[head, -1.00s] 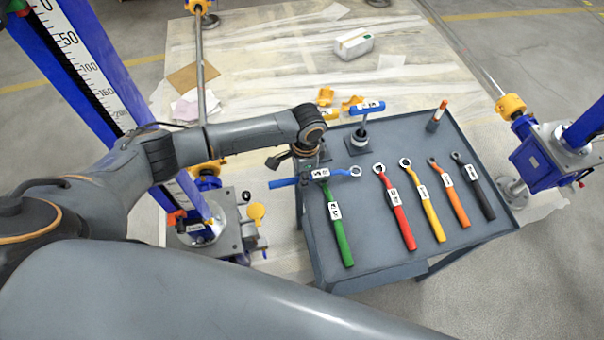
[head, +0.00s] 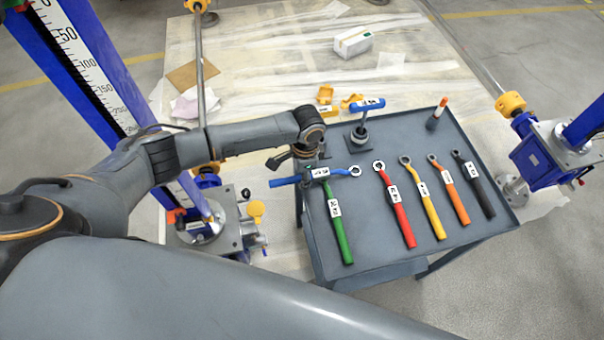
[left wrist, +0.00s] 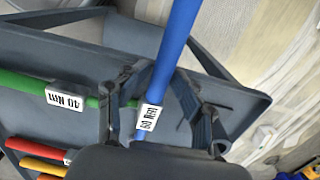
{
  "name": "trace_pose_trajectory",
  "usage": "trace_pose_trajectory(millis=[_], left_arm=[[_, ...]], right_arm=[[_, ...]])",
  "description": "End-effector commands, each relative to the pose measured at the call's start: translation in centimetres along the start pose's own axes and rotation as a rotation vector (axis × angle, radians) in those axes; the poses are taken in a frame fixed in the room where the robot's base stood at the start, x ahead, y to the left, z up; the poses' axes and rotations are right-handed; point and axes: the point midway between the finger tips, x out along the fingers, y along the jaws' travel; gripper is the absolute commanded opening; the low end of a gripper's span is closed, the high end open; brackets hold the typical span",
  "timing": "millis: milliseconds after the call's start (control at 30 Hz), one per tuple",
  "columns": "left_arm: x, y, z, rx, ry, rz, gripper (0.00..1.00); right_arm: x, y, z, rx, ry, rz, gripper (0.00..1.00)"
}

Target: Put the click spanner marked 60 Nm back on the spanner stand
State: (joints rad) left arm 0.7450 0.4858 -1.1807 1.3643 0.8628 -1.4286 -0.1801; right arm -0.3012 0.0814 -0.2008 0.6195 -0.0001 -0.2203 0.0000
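The blue spanner (head: 287,181) is held nearly level, its ring end pointing right, across the upper part of the green spanner (head: 341,232). Its label reads 60 Nm in the left wrist view, where the blue handle (left wrist: 176,42) runs between the fingers. My left gripper (left wrist: 158,76) is closed around this handle, over the left edge of the grey stand table (head: 372,252). The green spanner is marked 40 Nm in the left wrist view (left wrist: 25,84). Red (head: 401,218), yellow (head: 432,215), orange (head: 455,203) and black (head: 480,193) spanners lie in a row to the right. My right gripper is out of view.
A blue-topped tool (head: 368,104) stands upright on a post at the back of the table, near my left gripper. An orange-capped marker (head: 437,116) stands at the back right. Screw jacks flank the table (head: 550,160). Bare table top lies between the green and red spanners.

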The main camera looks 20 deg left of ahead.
Motion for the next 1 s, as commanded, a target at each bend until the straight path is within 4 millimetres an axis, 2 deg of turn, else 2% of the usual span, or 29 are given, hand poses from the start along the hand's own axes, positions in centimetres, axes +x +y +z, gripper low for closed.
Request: trace_pose_trajectory(millis=[433, 633, 1000], left_arm=[[0.0, 0.1, 0.1, 0.001, -0.003, 0.003, 0.45], [-1.5, -0.1, 0.1, 0.001, -0.002, -0.001, 0.45], [-6.1, 0.0, 0.1, 0.000, 0.000, 0.002, 0.45]], right_arm=[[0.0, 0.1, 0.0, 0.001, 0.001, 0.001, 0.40], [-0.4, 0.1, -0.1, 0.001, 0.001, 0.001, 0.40], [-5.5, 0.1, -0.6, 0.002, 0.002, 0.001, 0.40]])
